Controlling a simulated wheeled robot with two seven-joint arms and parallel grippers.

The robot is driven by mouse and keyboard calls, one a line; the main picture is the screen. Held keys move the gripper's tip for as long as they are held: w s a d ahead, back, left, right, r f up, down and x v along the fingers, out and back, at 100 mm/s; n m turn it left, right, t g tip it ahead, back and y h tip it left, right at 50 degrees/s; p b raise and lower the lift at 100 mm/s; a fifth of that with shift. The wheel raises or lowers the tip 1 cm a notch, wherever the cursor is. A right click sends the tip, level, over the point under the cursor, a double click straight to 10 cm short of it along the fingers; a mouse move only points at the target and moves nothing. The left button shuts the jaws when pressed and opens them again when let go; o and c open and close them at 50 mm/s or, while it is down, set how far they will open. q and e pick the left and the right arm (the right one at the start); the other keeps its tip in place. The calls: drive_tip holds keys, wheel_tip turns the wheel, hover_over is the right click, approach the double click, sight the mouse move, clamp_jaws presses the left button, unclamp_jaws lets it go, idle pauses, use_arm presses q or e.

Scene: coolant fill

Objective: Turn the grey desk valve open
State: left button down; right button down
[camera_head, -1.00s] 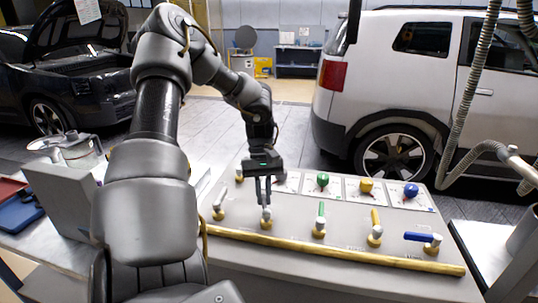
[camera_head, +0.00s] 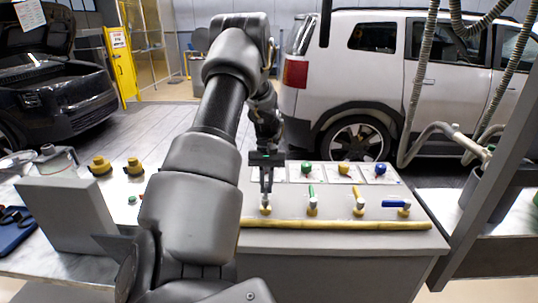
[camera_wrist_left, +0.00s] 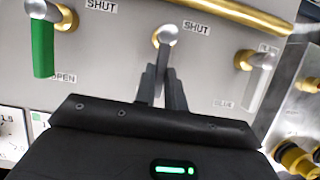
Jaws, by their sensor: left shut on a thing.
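The grey desk valve (camera_head: 265,209) stands on the sloped grey panel (camera_head: 330,221), left of the green valve (camera_head: 312,204). My left gripper (camera_head: 266,194) reaches down onto it from the far side. In the left wrist view the grey valve (camera_wrist_left: 166,36) has a round pivot on a brass base. Its lever runs down between the fingers of my left gripper (camera_wrist_left: 162,78), which is shut on it. A SHUT label is right of the pivot. The lever's far end is hidden by the fingers and gripper body. My right gripper is out of view.
A yellow valve (camera_head: 358,204) and a blue valve (camera_head: 403,204) stand farther right. A yellow rail (camera_head: 340,225) runs along the panel's front edge. Coloured knobs sit behind. Brass fittings (camera_head: 100,165) stand at left. A white car (camera_head: 390,80) is behind the desk.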

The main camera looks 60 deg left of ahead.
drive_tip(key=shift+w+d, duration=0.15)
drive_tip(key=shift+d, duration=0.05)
use_arm(q)
drive_tip(key=c, duration=1.5)
unclamp_jaws()
drive_tip(key=shift+o, duration=0.2)
drive_tip(key=shift+w, duration=0.1)
drive_tip(key=b+v, duration=0.1)
drive_tip(key=v, duration=0.9)
drive_tip(key=shift+r+b, duration=0.3)
drive_tip(key=shift+r, duration=0.1)
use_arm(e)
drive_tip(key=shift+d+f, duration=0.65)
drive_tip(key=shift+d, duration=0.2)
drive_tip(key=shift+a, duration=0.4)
